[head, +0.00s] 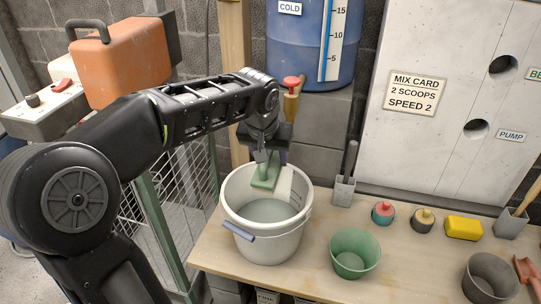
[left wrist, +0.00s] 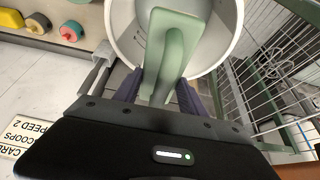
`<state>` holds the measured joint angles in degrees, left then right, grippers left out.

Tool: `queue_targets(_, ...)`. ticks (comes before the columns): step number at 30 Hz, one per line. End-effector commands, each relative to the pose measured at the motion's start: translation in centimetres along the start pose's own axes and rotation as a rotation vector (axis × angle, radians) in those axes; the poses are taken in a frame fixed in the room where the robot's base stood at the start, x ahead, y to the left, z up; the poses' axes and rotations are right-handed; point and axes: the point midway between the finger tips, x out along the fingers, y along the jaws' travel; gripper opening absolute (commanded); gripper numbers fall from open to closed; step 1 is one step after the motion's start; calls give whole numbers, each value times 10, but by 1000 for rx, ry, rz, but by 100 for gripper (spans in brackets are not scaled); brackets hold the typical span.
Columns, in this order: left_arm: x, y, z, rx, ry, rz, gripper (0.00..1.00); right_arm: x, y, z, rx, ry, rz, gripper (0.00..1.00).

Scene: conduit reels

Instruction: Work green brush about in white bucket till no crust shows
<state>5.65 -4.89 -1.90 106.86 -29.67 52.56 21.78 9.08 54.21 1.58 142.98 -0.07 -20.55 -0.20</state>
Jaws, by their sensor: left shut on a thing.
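The white bucket (head: 270,245) stands upright on the wooden bench, its handle grip on the near left side. My left gripper (head: 268,160) is above the bucket's far rim and is shut on the green brush (head: 264,178). The brush hangs at the bucket's mouth, just inside the far part of the opening. In the left wrist view the brush (left wrist: 172,50) sits between the fingers, over the bucket (left wrist: 225,30). The part of the bucket's inside that shows looks pale and greyish; I cannot make out crust. The brush hides part of the inside. My right gripper is not in view.
A green bucket (head: 355,255) and a grey bucket (head: 490,279) stand to the right on the bench (head: 310,277). Behind are a grey holder (head: 344,190), a yellow sponge (head: 464,228) and a blue water barrel (head: 305,50) with a red-topped tap. A wire cage (head: 195,190) is at left.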

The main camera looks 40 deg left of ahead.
Motion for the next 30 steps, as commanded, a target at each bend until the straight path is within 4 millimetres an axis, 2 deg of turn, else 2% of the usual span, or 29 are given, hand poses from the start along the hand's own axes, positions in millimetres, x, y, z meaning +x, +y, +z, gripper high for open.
queue_targets(14,-3,0,-2,0,1,0,5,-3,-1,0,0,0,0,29)
queue_targets(25,-38,0,-18,0,1,0,5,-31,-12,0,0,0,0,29)
queue_targets(30,-46,0,-22,0,1,0,5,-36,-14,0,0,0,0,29)
